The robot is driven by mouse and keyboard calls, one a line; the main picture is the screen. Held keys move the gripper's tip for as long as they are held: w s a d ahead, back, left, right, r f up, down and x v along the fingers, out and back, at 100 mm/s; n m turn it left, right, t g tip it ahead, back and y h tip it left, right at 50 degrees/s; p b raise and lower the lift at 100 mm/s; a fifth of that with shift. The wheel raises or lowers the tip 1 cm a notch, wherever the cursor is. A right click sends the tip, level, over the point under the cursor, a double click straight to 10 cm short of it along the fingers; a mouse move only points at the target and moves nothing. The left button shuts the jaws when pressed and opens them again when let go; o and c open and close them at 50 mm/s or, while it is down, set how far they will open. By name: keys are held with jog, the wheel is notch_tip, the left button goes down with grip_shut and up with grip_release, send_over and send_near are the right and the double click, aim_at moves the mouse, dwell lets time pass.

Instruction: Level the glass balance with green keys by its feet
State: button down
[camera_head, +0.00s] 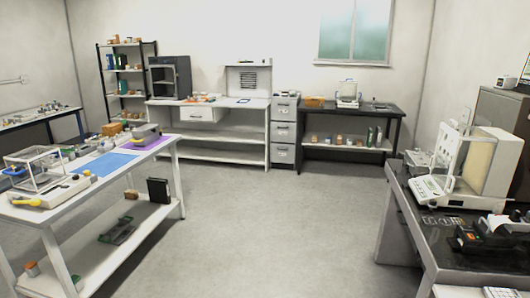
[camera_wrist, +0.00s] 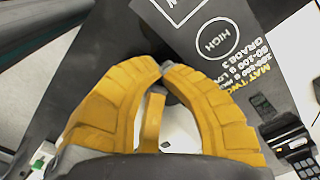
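A balance with a clear glass case (camera_head: 38,168) stands on the left white table. A second balance with a tall glass case and pale back (camera_head: 488,160) stands on the dark right table, its low control panel (camera_head: 430,188) facing left. A smaller balance (camera_head: 348,92) is on the far dark table. Key colours and feet are too small to tell. My gripper (camera_wrist: 162,72) shows in the wrist view; its yellow fingers meet at the tips, with nothing seen between them. I cannot make it out in the head view.
A black device with paper (camera_head: 490,232) sits on the right table. The grey floor (camera_head: 270,215) between tables is clear.

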jog(key=shift+a+f, duration=0.2)
jog(key=shift+a, duration=0.35)
notch_tip(320, 180, up, 6)
jog(key=p, duration=0.4)
jog(key=shift+d+r, duration=0.15)
jog(key=shift+d, duration=0.05)
jog(key=c, duration=2)
grip_release()
jog(key=shift+w, duration=0.1)
